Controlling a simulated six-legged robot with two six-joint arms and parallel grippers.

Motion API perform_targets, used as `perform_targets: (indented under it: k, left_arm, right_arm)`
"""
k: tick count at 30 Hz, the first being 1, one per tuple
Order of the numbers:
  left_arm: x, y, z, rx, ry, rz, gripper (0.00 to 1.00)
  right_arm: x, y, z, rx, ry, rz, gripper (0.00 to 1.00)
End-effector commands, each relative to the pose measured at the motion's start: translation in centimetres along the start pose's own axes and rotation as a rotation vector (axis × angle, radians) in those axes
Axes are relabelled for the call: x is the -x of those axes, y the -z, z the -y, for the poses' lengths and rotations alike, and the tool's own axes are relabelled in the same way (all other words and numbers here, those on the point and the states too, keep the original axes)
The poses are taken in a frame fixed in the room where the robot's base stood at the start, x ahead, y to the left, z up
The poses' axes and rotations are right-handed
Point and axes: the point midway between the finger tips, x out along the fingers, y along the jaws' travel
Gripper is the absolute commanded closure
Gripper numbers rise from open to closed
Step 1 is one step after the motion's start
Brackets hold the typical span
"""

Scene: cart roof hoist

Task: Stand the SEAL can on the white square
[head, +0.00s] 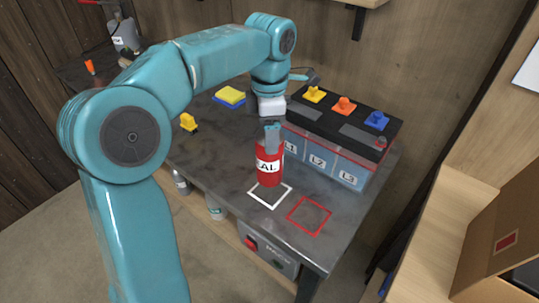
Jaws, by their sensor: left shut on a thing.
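The red SEAL can (269,172) has a white label; only the letters "AL" show clearly. My left gripper (272,140) comes down from above and is shut on the top of the can. The can is upright. Its base overlaps the far part of the white square (267,204) outlined on the dark bench top. I cannot tell whether the base touches the bench or hangs just above it. My right gripper is not in the head view.
A case labelled L1, L2, L3 (318,163) with yellow, orange and blue knobs stands right behind the can. A red square outline (309,216) lies to the right. Yellow and blue blocks (229,97) and a small yellow piece (188,122) lie farther left.

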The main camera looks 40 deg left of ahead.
Motion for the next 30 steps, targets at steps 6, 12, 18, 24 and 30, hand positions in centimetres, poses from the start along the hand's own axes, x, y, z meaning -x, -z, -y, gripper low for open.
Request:
perform_targets:
  k: [6, 12, 18, 24, 30]
  left_arm:
    - [-2.5, 0.1, 0.0, 0.0, 0.001, -0.001, 0.97]
    - [-5.2, 0.0, 0.0, 0.0, 0.0, 0.0, 0.97]
    - [-5.3, 0.0, -0.1, 0.0, -0.001, 0.001, 0.97]
    - [-5.7, 0.0, -0.1, 0.0, -0.001, 0.001, 0.97]
    - [-5.6, 0.0, 0.0, -0.001, 0.0, 0.0, 0.07]
  right_arm:
    - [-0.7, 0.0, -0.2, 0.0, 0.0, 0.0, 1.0]
    - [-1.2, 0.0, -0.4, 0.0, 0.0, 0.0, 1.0]
    - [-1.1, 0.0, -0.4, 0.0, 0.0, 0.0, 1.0]
    - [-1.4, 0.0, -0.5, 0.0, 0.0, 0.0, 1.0]
    - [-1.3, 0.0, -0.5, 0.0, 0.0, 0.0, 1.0]
